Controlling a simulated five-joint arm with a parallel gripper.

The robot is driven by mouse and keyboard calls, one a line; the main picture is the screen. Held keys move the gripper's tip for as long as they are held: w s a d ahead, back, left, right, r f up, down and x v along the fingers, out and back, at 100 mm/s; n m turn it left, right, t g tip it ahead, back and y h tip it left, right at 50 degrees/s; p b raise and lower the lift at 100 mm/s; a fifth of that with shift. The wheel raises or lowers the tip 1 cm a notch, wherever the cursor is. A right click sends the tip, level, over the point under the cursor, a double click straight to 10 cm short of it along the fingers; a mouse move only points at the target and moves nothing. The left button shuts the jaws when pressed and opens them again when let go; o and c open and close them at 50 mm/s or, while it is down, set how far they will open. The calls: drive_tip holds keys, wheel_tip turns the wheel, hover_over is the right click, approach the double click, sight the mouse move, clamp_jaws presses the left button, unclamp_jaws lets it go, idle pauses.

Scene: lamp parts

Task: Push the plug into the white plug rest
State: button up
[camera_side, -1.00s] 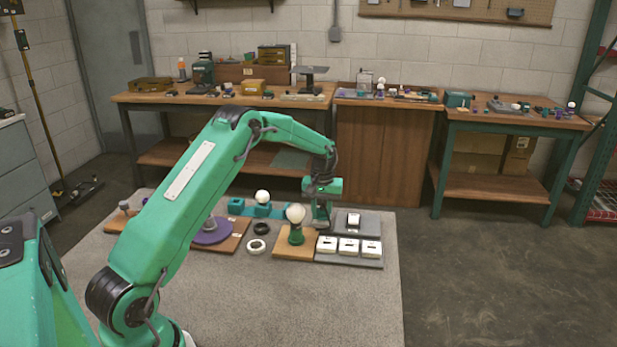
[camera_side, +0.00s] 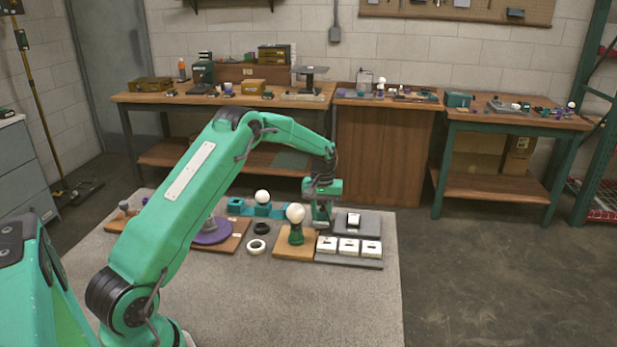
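Three white blocks stand in a row on a grey board (camera_side: 350,262): a left one (camera_side: 327,244), a middle one (camera_side: 348,247) and a right one (camera_side: 371,248). Each has a dark mark on top. A fourth white piece with a dark top (camera_side: 353,222) is on the grey board behind them. I cannot tell which piece is the plug rest, and I cannot make out the plug. My gripper (camera_side: 321,224) points down just behind the left block and left of the fourth piece. Its fingertips are too small and dark to show whether they are open or hold anything.
A white ring (camera_side: 256,246), a dark ring (camera_side: 262,228), a purple disc (camera_side: 212,231) and a bulb in a teal holder (camera_side: 262,205) lie further left. The mat's front is clear.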

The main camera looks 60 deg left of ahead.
drive_tip(key=o, duration=1.2)
drive_tip(key=shift+c, duration=0.2)
wheel_tip(320, 180, up, 7)
drive_tip(key=shift+r, duration=0.2)
drive_tip(key=s+d+r+m+t, duration=0.1)
drive_tip(key=s+d+r+m, duration=0.1)
drive_tip(key=s+d+r, duration=0.6)
drive_tip(key=s+d+r+m+t, duration=0.2)
drive_tip(key=s+d+r, duration=0.35)
drive_tip(key=r, duration=0.35)
drive_tip(key=s+d+m+t, duration=0.1)
drive_tip(key=s+d, duration=0.3)
drive_tip(key=s, duration=0.5)
drive_tip(key=s+d+f+m+t, duration=0.1)
drive_tip(key=s+d+m, duration=0.3)
drive_tip(key=s, duration=0.6)
drive_tip(key=shift+d+f+t, duration=0.15)
drive_tip(key=shift+t, duration=0.15)
